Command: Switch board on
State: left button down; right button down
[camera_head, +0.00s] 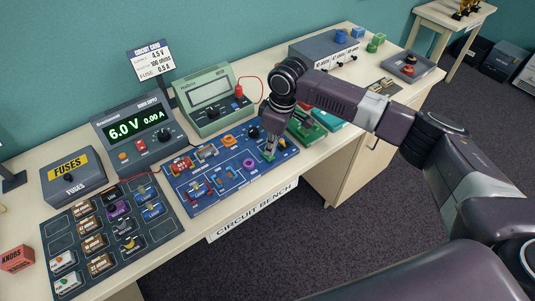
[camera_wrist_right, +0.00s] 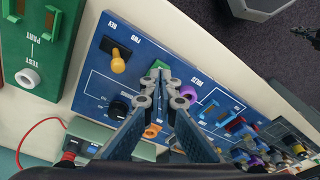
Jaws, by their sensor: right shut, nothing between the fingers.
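The blue circuit board (camera_head: 284,148) lies flat on the bench among the instruments. My right gripper (camera_head: 269,153) points down over the board's right part, its fingers together and empty. In the right wrist view the closed fingertips (camera_wrist_right: 160,82) are at a green part (camera_wrist_right: 157,67) on the board (camera_wrist_right: 87,84), partly covering it. I cannot tell whether they touch it. A yellow lever (camera_wrist_right: 118,63) stands beside it, near the labels REV and FWD. A black knob (camera_wrist_right: 119,107) is also close by. My left gripper is out of view.
The power supply (camera_head: 133,133) reads 6.0 V and 0.00 A. A green meter (camera_head: 206,99) stands behind the board. A dark parts tray (camera_head: 73,237) and a FUSES box (camera_head: 72,181) are at left. Green test parts (camera_head: 307,131) lie just right of the board.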

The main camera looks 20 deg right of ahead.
jog(key=shift+f, duration=1)
dwell(0.7)
notch_tip(320, 180, up, 7)
jog(key=p, duration=0.7)
jog(key=shift+p, duration=0.3)
dwell(0.3)
